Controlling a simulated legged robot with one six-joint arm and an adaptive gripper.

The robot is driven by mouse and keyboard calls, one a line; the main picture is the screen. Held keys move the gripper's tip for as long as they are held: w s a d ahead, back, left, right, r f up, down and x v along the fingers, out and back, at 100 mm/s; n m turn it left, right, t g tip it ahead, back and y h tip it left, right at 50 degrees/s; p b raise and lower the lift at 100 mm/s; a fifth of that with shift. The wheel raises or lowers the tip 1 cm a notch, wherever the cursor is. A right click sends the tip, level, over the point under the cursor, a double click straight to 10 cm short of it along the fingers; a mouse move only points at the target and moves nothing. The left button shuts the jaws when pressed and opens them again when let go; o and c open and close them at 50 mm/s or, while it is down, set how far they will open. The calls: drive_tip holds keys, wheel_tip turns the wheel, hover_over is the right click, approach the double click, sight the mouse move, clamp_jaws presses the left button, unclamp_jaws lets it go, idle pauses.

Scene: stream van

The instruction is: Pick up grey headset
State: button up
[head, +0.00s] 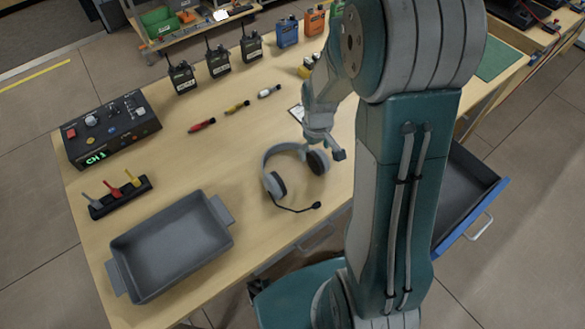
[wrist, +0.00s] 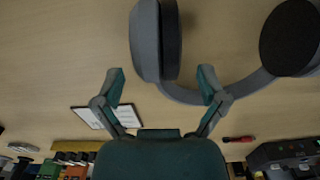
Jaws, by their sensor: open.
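The grey headset (head: 286,152) lies on the wooden table with its dark ear pads and a thin boom microphone toward the front edge. In the wrist view its headband (wrist: 190,96) curves across the space between my fingertips, with one ear cup (wrist: 148,40) ahead of them and the other at the upper right. My gripper (head: 326,150) is beside the headset's right ear cup in the head view. In the wrist view my gripper (wrist: 160,85) has its two fingers spread wide. Nothing is held. Contact with the headset cannot be told.
A grey tray (head: 222,211) stands at the front left of the table. A control box (head: 110,128) and a switch holder (head: 120,196) are behind it. Several radios (head: 218,60) stand along the back. An open drawer (head: 485,212) is to the right.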

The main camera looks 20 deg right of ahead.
wheel_tip(320, 180, down, 3)
drive_tip(key=shift+r, duration=0.2)
clamp_jaws()
